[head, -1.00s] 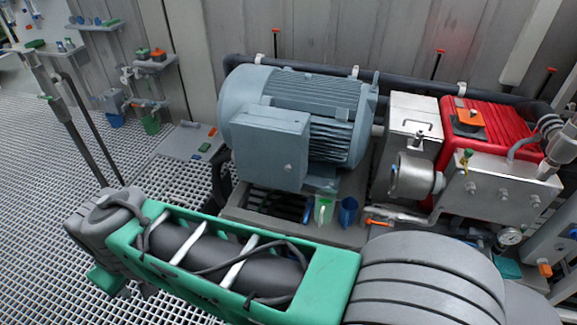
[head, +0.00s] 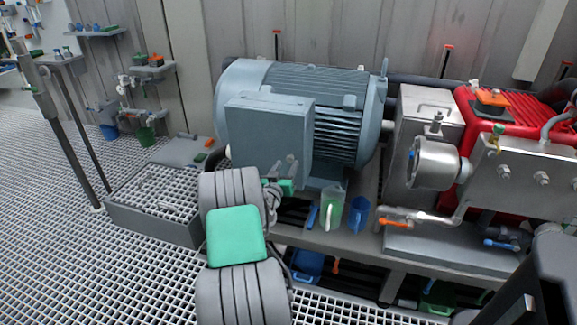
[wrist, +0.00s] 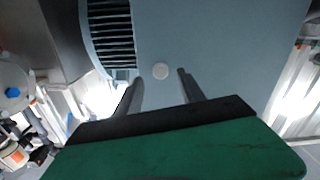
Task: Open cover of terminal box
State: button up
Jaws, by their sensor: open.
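The terminal box (head: 262,130) is a blue-grey box on the front side of the large motor (head: 350,95). Its cover looks closed. In the wrist view, the cover (wrist: 225,50) fills much of the picture, with a pale round spot (wrist: 160,71) on it. My gripper (head: 282,168) is at the lower right part of the box in the head view, partly hidden by my own arm. In the wrist view, my gripper (wrist: 159,76) is open, its two dark fingers apart on either side of the round spot. I cannot tell whether they touch the cover.
A clear green-tinted jug (head: 333,208) and a blue cup (head: 358,215) stand on the skid right of my gripper. A steel valve assembly (head: 435,162) and a red unit (head: 515,112) are farther right. Grated floor (head: 60,230) lies open at left.

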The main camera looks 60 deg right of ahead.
aim_at(290, 159)
jog(key=d, duration=0.3)
jog(key=shift+w+d, duration=0.3)
jog(key=shift+d, duration=0.1)
grip_shut()
dwell(1.1)
